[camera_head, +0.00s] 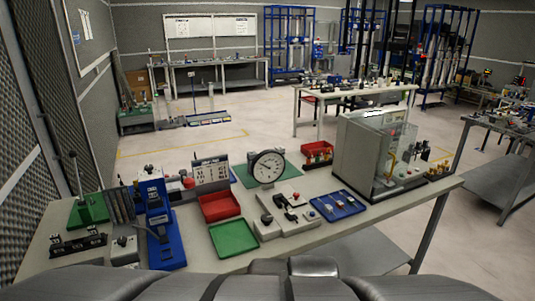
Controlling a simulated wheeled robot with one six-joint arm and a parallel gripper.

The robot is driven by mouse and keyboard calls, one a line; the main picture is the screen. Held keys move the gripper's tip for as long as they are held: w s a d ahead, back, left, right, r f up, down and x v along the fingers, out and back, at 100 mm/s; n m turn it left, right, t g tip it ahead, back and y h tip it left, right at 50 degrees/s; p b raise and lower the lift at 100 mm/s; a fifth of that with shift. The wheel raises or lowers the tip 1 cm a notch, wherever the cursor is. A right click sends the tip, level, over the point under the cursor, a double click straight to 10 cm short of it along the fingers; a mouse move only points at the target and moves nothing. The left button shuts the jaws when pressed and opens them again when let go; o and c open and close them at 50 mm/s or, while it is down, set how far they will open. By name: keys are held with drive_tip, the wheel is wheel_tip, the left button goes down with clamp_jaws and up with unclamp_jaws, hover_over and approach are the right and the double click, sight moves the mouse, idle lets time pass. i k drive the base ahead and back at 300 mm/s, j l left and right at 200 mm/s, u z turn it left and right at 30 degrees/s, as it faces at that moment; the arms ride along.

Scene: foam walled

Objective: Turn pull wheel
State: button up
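No part that I can clearly identify as a pull wheel shows. The most wheel-like thing is a round dial (267,167) with a black rim and white face, upright near the middle of the workbench (352,212). In front of it, a light grey block (289,219) carries black knobs or handles and a small red part; they are too small to tell apart. Grey metal links of my own arm fill the bottom edge. My gripper's fingers do not show.
A red tray (219,205), a green tray (234,238) and a blue tray (337,205) lie around the block. A blue upright device (160,225) and a green lever base (88,210) stand left. A clear-fronted cabinet (372,155) stands right. Open floor lies behind the bench.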

sight(266, 218)
drive_tip(key=i+j, duration=0.2)
drive_tip(key=i, duration=0.25)
drive_tip(key=i+j+u, duration=0.15)
drive_tip(key=i, duration=0.25)
